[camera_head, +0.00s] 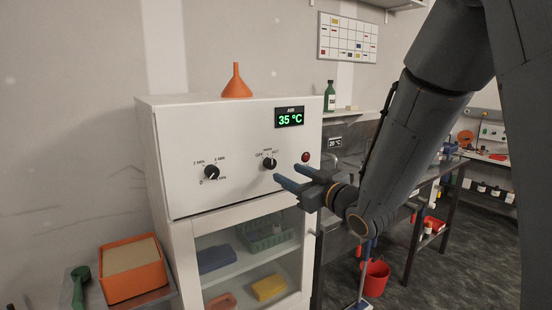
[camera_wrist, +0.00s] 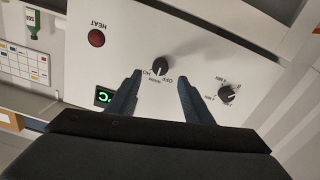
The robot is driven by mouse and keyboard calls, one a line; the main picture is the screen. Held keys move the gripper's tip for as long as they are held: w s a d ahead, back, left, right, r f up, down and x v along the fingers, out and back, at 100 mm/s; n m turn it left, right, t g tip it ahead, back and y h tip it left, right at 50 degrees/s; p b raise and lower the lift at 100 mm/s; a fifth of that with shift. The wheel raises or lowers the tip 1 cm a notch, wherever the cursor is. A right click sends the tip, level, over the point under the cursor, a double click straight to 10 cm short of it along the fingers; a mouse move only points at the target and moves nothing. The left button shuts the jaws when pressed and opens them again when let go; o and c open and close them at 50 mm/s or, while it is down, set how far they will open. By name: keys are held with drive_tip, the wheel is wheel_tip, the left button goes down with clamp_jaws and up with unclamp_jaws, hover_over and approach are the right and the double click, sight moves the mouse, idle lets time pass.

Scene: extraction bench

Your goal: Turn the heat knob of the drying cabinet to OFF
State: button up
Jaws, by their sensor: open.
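The heat knob (camera_head: 269,163) is a black dial with a pale pointer mark on the drying cabinet's (camera_head: 240,190) white front, with OFF, WARM and HOT around it. In the wrist view the heat knob (camera_wrist: 162,65) lies just beyond my fingertips, roughly between them. Its pointer seems to face the WARM to HOT side, but it is too small to be sure. My gripper (camera_head: 287,175) is open and empty in front of the panel, a little below and right of the knob. My gripper also shows in the wrist view (camera_wrist: 160,77). The display (camera_head: 289,117) reads 35 °C.
A second, timer knob (camera_head: 211,172) is left of the heat knob. A red lamp (camera_head: 305,157) is to its right. An orange funnel (camera_head: 236,83) stands on top of the cabinet. An orange box (camera_head: 133,285) is at lower left. A sink bench (camera_head: 345,195) stands right of the cabinet.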

sight(272, 164)
drive_tip(key=shift+p+x, duration=1.45)
drive_tip(key=shift+x, duration=2.45)
drive_tip(key=shift+r, duration=0.2)
drive_tip(key=shift+c, duration=0.4)
drive_tip(key=shift+s, duration=0.1)
drive_tip(key=c, duration=1)
